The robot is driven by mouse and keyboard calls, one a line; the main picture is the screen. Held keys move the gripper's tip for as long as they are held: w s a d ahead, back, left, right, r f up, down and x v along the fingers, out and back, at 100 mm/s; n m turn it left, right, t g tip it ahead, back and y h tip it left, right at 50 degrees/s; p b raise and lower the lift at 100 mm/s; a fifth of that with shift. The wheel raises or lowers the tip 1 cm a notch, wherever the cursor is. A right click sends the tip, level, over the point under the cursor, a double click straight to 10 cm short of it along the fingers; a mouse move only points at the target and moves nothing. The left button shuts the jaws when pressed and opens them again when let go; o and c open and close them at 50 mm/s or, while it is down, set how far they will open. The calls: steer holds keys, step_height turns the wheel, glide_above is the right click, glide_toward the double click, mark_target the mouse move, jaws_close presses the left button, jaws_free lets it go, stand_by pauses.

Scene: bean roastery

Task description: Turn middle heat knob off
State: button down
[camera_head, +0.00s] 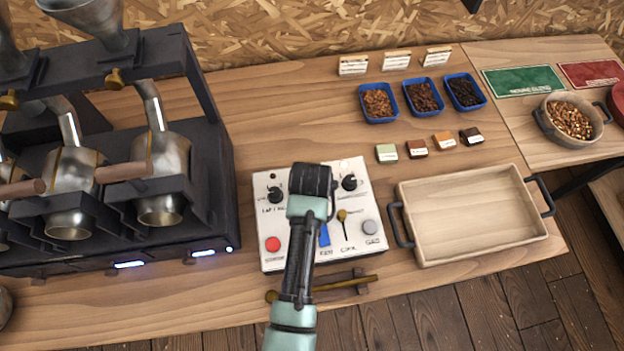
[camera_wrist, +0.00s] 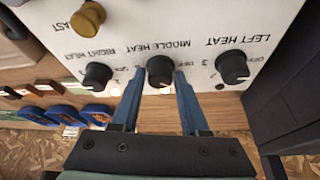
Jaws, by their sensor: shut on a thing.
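The white control panel (camera_head: 268,225) sits on the wooden bench. In the wrist view the middle heat knob (camera_wrist: 160,70) is black and round, under the label "MIDDLE HEAT". My gripper (camera_wrist: 160,77) has one blue finger on each side of this knob and is shut on it. The setting the knob points to is hard to read. A small bright spot shows just below it. The left heat knob (camera_wrist: 232,66) and right heat knob (camera_wrist: 98,76) flank it. In the head view my gripper (camera_head: 314,178) is over the panel's upper middle and hides the middle knob.
The roaster (camera_head: 215,165) with metal drums stands left of the panel. A wooden tray (camera_head: 470,215) lies close on the right. A red button (camera_head: 273,244), a brass lever (camera_head: 342,215) and a grey button (camera_head: 370,227) are on the panel. Blue bean trays (camera_head: 423,97) stand behind.

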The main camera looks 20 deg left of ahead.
steer(key=n, duration=0.2)
steer(key=n+y, duration=0.1)
steer(key=n, duration=0.1)
steer(key=shift+w+d+g+y, duration=0.1)
steer(key=shift+d+g+y, duration=0.05)
steer(key=shift+g+y, duration=0.2)
steer(key=shift+n+g+y, duration=0.25)
steer(key=shift+n+g, duration=0.2)
steer(key=shift+n, duration=1.05)
steer(key=shift+c, duration=2.1)
jaws_free()
steer(key=v, duration=1.3)
steer(key=shift+w, duration=0.15)
